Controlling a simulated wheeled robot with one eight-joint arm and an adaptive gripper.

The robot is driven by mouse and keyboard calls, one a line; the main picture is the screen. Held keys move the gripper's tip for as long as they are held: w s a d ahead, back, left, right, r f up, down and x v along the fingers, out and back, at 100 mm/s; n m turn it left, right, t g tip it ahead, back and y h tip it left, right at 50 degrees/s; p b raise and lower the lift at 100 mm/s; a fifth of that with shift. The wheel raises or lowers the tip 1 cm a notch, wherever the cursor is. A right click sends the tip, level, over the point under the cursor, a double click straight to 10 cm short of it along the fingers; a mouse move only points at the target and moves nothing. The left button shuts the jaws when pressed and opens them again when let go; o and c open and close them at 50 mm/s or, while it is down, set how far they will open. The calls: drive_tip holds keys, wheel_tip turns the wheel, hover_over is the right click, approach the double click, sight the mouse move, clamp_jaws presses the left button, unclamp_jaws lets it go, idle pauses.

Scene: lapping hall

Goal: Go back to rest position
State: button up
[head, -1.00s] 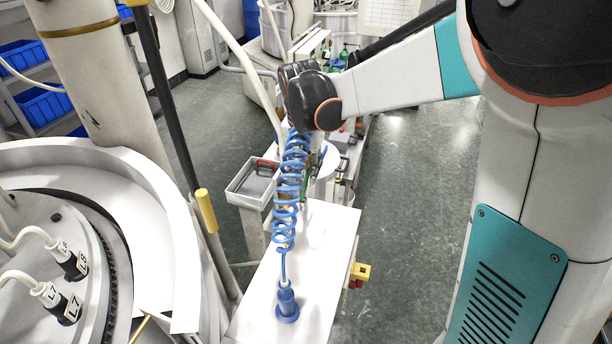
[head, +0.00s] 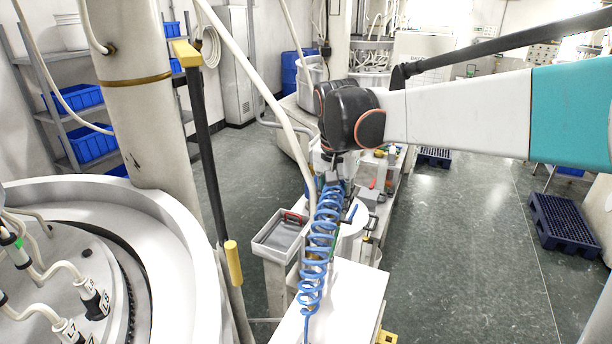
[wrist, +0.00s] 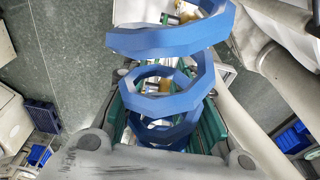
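My gripper (head: 335,185) hangs below my black wrist joint over the far end of a white worktop, partly hidden by a coiled blue air hose (head: 318,245). The hose hangs down in front of it towards the worktop. In the wrist view, large blue coils (wrist: 165,85) cross the middle. The green-lined fingers of my gripper (wrist: 168,110) stand apart on either side of them. The coils hide much of the space between the fingers, and I see no object gripped there. My arm reaches in from the right.
The white worktop (head: 350,290) lies below, with a grey tray (head: 283,236) at its left. A round lapping machine (head: 120,235) and a dark pole (head: 208,150) with yellow ends stand left. Blue pallets (head: 562,222) lie right. The green floor (head: 455,260) between is clear.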

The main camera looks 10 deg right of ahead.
drive_tip(key=s+f+n+t+b, duration=0.2)
drive_tip(key=s+f+b, duration=0.5)
drive_tip(key=f, duration=0.3)
drive_tip(key=s+f+n+t+b, duration=0.1)
drive_tip(key=s+f+n+b, duration=0.1)
drive_tip(key=s+f+b, duration=0.5)
drive_tip(key=s+d+f+n+t+b, duration=0.1)
drive_tip(key=s+f+n+t+b, duration=0.1)
drive_tip(key=s+f+b, duration=0.5)
drive_tip(key=shift+s+f+n+t+y+b, duration=0.2)
drive_tip(key=shift+f+n+b, duration=0.1)
drive_tip(key=shift+f+b, duration=1.15)
drive_tip(key=shift+s+f+n+t+y+b, duration=0.1)
drive_tip(key=shift+f+n+y+b, duration=0.15)
drive_tip(key=shift+f+b, duration=1.15)
drive_tip(key=shift+f, duration=0.1)
drive_tip(key=shift+a, duration=0.15)
